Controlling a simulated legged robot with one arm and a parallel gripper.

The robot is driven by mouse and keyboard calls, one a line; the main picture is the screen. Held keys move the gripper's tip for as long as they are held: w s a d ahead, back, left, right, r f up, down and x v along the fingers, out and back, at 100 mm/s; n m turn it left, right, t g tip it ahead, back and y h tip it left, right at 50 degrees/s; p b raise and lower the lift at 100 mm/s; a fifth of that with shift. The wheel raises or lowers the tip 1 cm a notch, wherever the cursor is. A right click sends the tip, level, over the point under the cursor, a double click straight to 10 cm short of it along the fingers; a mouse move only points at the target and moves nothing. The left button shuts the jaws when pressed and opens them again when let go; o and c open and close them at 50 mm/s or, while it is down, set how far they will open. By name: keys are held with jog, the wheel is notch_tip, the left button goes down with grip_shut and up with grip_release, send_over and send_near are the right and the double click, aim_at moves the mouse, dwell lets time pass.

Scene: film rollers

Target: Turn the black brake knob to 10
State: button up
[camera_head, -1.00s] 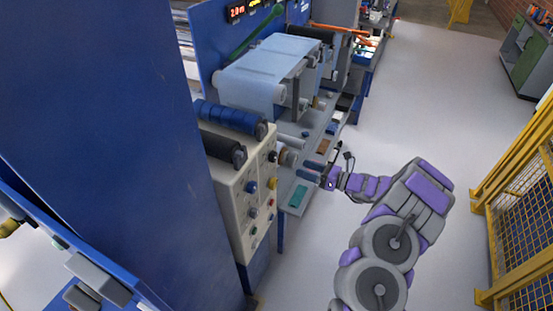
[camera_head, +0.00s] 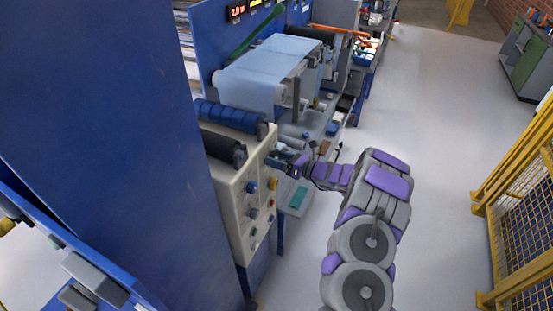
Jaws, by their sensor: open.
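The cream control panel (camera_head: 236,205) stands at the centre, with several coloured knobs and buttons on its front. My gripper (camera_head: 277,160) is open and level, its fingertips at the panel's upper right edge. In the earlier view a dark knob shows at this spot; now the fingers cover that area, and I cannot tell the knob apart from them. I cannot tell whether the fingers touch the knob or stand around it. The knob's scale and setting are too small to read.
A blue knob (camera_head: 251,187) and a yellow knob (camera_head: 273,184) sit below my gripper on the panel. Blue rollers (camera_head: 228,116) and the film web (camera_head: 262,80) lie behind it. A blue column (camera_head: 100,150) blocks the left. Yellow fencing (camera_head: 520,200) stands right; the floor between is clear.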

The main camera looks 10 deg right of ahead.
jog(key=shift+d, duration=0.7)
jog(key=c, duration=0.3)
jog(key=shift+s+a+r, duration=0.1)
jog(key=shift+a, duration=0.25)
jog(key=c, duration=0.5)
jog(key=shift+c, duration=1.3)
jog(key=shift+n+b, duration=0.3)
jog(key=shift+b, duration=0.05)
jog(key=shift+f+n+b, duration=0.15)
jog(key=shift+n+b, duration=1.55)
jog(key=shift+n, duration=0.35)
jog(key=shift+f+n+b, duration=0.1)
jog(key=shift+n+b, duration=1.55)
jog(key=shift+n, duration=0.4)
